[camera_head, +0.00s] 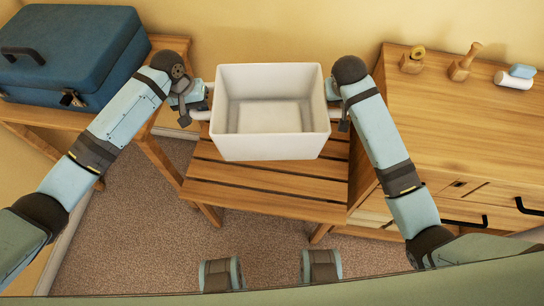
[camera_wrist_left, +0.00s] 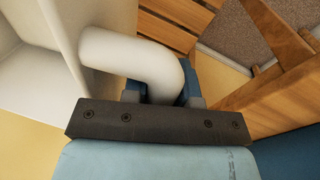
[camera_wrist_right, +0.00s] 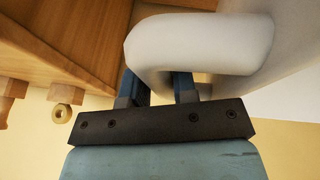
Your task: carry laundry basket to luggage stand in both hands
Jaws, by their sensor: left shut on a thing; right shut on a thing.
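The laundry basket (camera_head: 270,145) is a white, empty, open-topped box with a tube handle on each side. It is over the slatted wooden luggage stand (camera_head: 265,189) in the head view; whether it touches the slats I cannot tell. My left gripper (camera_head: 203,102) is shut on the left handle, which shows as a white bent tube in the left wrist view (camera_wrist_left: 130,58). My right gripper (camera_head: 338,103) is shut on the right handle, seen in the right wrist view (camera_wrist_right: 200,45). The fingertips are partly hidden by the handles.
A blue suitcase (camera_head: 75,70) lies on a wooden bench (camera_head: 165,50) at the left. Carpet (camera_head: 140,230) lies in front.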

